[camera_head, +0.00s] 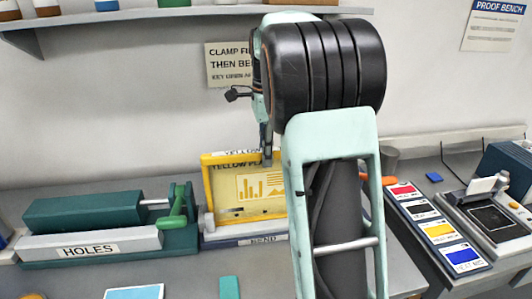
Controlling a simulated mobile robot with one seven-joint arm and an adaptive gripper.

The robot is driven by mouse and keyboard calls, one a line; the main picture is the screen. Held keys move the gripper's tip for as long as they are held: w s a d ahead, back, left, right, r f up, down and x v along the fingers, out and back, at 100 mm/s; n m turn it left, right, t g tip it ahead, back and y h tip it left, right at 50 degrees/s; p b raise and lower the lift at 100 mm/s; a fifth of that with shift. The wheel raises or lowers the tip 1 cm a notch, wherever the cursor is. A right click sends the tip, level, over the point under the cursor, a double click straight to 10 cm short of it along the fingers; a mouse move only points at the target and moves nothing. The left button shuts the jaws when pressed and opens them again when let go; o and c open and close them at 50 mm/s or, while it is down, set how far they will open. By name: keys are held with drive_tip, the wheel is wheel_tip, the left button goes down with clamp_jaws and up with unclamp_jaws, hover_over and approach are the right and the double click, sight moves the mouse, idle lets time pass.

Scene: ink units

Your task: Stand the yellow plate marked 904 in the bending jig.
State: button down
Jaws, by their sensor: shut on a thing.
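The yellow plate (222,187) is upright at the bending jig (262,240), whose front edge is labelled BEND. The plate's face shows a printed chart and lettering beginning YELLOW; I cannot read the number 904. Its lower edge is close behind the jig's front bar, but I cannot tell whether it is seated. My gripper (266,152) is at the plate's top edge, shut on the plate. My arm hides most of the gripper and the plate's right side.
A green HOLES tool (85,211) with a green lever stands left of the jig. A strip of colour cards (430,226) and a press with a dark bed (494,221) lie at right. A shelf (150,14) overhangs the back wall. Blue and teal pieces lie at the front.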

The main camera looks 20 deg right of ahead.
drive_tip(key=c, duration=1.7)
unclamp_jaws()
drive_tip(key=shift+f, duration=0.1)
drive_tip(key=shift+c, duration=0.2)
wheel_tip(320, 180, up, 12)
drive_tip(key=shift+s, duration=0.15)
wheel_tip(320, 180, up, 5)
drive_tip(key=p, duration=0.5)
drive_tip(key=shift+p, duration=0.35)
